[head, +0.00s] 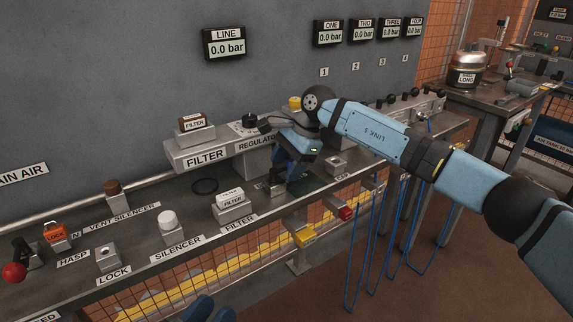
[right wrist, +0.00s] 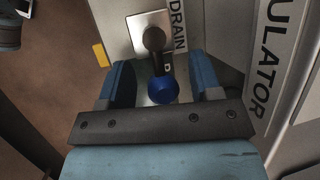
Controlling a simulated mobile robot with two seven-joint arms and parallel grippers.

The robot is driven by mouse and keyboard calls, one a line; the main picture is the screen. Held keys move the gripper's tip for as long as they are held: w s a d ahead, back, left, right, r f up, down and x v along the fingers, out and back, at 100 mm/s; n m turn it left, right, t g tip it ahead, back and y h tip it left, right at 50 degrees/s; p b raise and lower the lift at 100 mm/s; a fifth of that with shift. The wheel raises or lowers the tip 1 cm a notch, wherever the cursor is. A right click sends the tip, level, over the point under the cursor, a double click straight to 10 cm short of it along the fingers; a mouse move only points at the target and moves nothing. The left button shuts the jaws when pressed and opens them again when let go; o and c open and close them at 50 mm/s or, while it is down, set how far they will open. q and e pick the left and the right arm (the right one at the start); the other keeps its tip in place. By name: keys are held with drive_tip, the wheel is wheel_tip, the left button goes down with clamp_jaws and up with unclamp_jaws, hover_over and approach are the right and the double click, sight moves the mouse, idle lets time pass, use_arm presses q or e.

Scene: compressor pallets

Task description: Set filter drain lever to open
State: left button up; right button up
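The drain lever shows in the right wrist view as a dark stem with a blue knob (right wrist: 164,90) on a pale square plate (right wrist: 157,19). A DRAIN label (right wrist: 179,28) is beside it. My right gripper (right wrist: 163,84) is open, its two blue fingers on either side of the knob, with gaps visible. In the head view my right gripper (head: 290,165) is over the bench in front of the REGULATOR label (head: 256,143) and hides most of the lever. My left gripper (head: 210,309) shows only as blue finger tips at the bottom edge, apparently apart.
The FILTER block (head: 205,155) stands just left of my right gripper, and a small filter box (head: 231,205) sits nearer. A silencer knob (head: 168,219), lock block (head: 108,257) and red-knobbed lever (head: 15,272) are farther left. Blue hoses (head: 378,240) hang below the bench at right.

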drive_tip(key=p+v, duration=0.1)
drive_tip(key=v, duration=0.5)
drive_tip(key=shift+r+p, duration=0.1)
drive_tip(key=shift+p, duration=0.25)
use_arm(q)
drive_tip(key=f+y, duration=0.1)
drive_tip(key=a+f+g+y+p, duration=0.1)
drive_tip(key=f, duration=0.1)
drive_tip(key=shift+w+a+f, duration=0.15)
drive_tip(key=shift+a+f, duration=0.05)
use_arm(e)
drive_tip(key=v, duration=0.7)
drive_tip(key=shift+d+r, duration=0.15)
drive_tip(key=shift+r, duration=0.1)
